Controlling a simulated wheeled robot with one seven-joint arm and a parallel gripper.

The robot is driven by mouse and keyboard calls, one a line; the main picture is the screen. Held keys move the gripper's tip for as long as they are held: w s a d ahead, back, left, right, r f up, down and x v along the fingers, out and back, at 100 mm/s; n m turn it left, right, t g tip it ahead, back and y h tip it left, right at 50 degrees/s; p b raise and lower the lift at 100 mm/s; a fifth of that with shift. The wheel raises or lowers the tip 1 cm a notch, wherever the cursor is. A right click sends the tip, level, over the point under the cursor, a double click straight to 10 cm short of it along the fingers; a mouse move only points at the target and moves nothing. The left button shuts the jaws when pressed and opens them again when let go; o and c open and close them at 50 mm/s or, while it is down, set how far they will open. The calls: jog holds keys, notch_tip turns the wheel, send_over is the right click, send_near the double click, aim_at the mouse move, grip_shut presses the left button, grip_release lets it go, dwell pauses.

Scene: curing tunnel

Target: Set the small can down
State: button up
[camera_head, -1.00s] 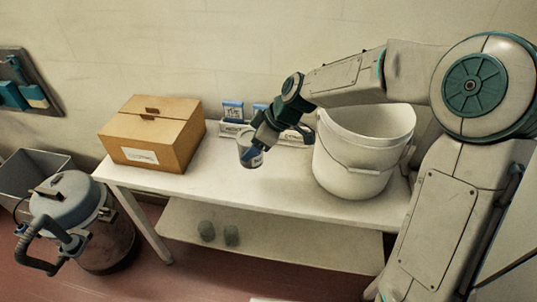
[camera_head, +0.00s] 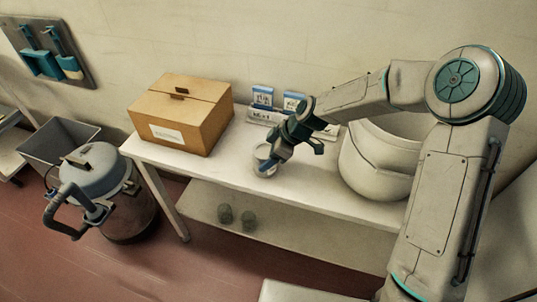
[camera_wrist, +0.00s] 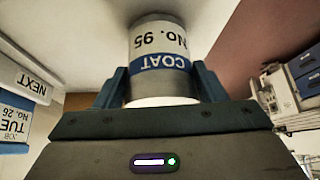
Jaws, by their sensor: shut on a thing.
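The small can (camera_head: 264,159) is pale with a blue band. In the wrist view the can (camera_wrist: 158,45) reads "COAT No. 95", with its lettering inverted like the signs beside it. My gripper (camera_head: 275,157) is shut on it, with one blue finger on each side in the wrist view (camera_wrist: 160,86). The can is over the front-middle part of the white table (camera_head: 300,190), between the box and the bucket. It is at or very close to the tabletop; I cannot tell whether it touches. The gripper hides part of the can in the head view.
A cardboard box (camera_head: 180,115) stands left of the can and a white bucket (camera_head: 375,165) stands to the right. Small signs (camera_head: 263,97) stand along the wall behind. Two grey cups (camera_head: 225,213) sit on the lower shelf (camera_head: 300,235). A lidded vessel (camera_head: 95,190) stands on the floor at left.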

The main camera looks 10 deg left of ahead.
jog(key=shift+f, duration=0.1)
jog(key=shift+f, duration=0.15)
jog(key=o, duration=1.2)
